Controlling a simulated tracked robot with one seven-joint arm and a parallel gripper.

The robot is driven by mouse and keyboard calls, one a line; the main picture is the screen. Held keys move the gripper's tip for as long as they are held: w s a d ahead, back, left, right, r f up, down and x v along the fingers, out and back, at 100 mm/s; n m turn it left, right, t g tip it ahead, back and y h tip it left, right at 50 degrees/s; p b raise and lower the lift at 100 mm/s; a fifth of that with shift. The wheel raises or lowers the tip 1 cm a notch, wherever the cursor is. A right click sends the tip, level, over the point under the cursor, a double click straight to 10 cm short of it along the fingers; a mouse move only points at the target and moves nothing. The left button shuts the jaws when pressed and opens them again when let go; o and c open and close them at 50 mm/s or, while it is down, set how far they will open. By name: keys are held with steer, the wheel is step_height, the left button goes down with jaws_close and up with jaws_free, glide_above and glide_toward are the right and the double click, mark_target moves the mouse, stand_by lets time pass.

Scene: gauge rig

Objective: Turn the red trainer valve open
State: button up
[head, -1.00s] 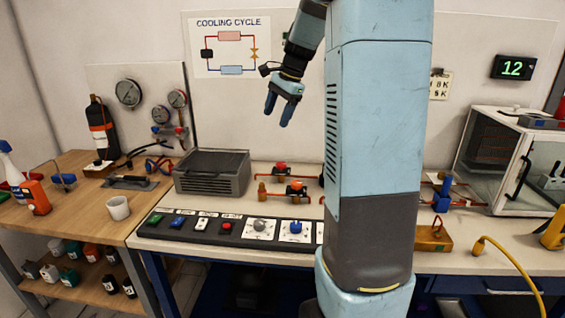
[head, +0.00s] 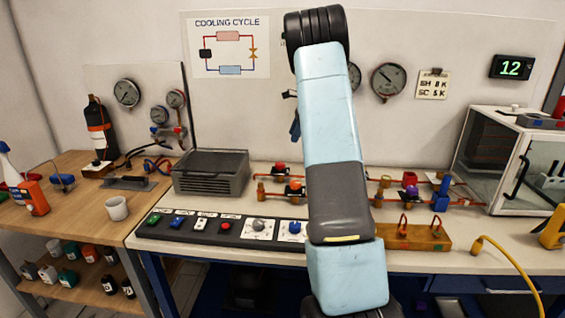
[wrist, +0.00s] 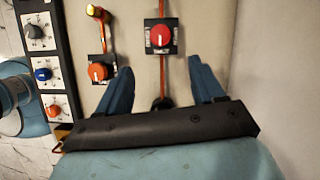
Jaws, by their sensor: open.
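The red valve knob (wrist: 160,36) sits on a dark square block with a light label, on a red pipe. It lies beyond my fingertips in the wrist view and shows at the back of the bench in the head view (head: 280,167). An orange-red valve knob (wrist: 97,71) is on a nearer pipe, left of my fingers; the head view shows it too (head: 294,187). My gripper (wrist: 160,70) is open and empty above the bench. In the head view my arm hides most of it. A dark round part (wrist: 162,103) shows between the fingers, partly hidden.
The control panel (head: 225,228) with switches and knobs runs along the bench front. A grey ribbed box (head: 210,172) stands left of the valves. Purple (head: 411,191) and blue (head: 441,195) fittings are to the right. The wall stands close behind.

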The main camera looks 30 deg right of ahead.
mark_target(281, 163)
steer(key=x, duration=1.3)
steer(key=shift+f, duration=0.25)
steer(key=shift+c, duration=0.5)
steer(key=c, duration=0.9)
steer(key=shift+d, duration=0.2)
steer(key=shift+c, duration=0.3)
steer(key=shift+a, duration=0.15)
